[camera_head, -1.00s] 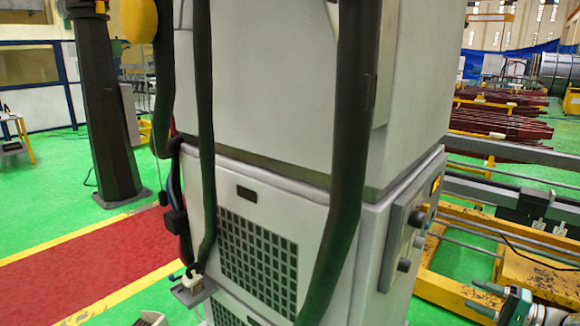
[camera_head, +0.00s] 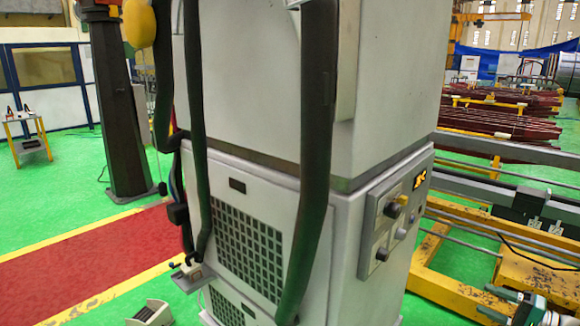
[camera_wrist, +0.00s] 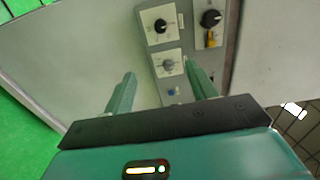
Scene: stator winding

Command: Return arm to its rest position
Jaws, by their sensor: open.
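My gripper (camera_wrist: 162,92) shows in the wrist view with its two green fingers apart and nothing between them. It points toward the control panel (camera_wrist: 172,50) of a grey cabinet, apart from it as far as I can see. In the head view the panel (camera_head: 394,218) is on the cabinet's right face. A green and dark part, probably of my arm, shows at the lower right edge; my gripper's fingers are not visible there.
The tall grey cabinet (camera_head: 263,100) fills the middle, with thick black hoses (camera_head: 318,150) down its front. Yellow frames with metal rails (camera_head: 470,250) stand to the right. A dark column (camera_head: 112,110) stands at the left. Green floor (camera_head: 60,190) and a red walkway (camera_head: 90,262) are open there.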

